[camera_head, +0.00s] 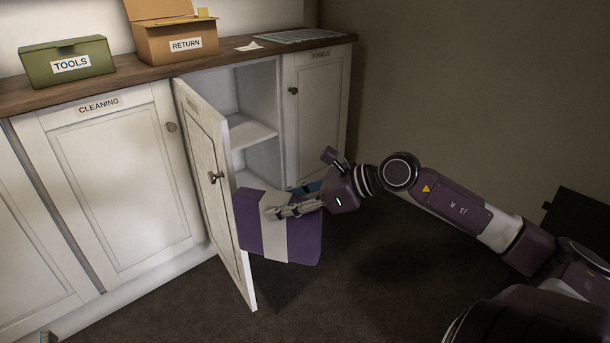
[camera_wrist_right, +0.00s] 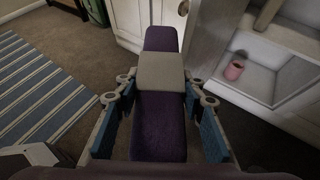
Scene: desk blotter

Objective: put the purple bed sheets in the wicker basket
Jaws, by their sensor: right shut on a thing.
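The purple bed sheets (camera_head: 305,238) are a folded bundle with a pale grey band around the middle. My right gripper (camera_head: 272,212) is shut on the bundle and holds it in front of the open cabinet, beside the inner side of its door. In the right wrist view, the purple sheets (camera_wrist_right: 160,135) lie between the blue-padded fingers of the right gripper (camera_wrist_right: 160,100), with the grey band near the fingertips. No wicker basket shows in either view. My left gripper is not in view.
The open cabinet door (camera_head: 215,180) juts out left of the sheets. The cabinet shelf (camera_head: 250,132) looks bare; a pink object (camera_wrist_right: 234,69) sits inside the cabinet in the wrist view. A striped rug (camera_wrist_right: 40,95) lies left. Dark floor (camera_head: 390,270) is free at right.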

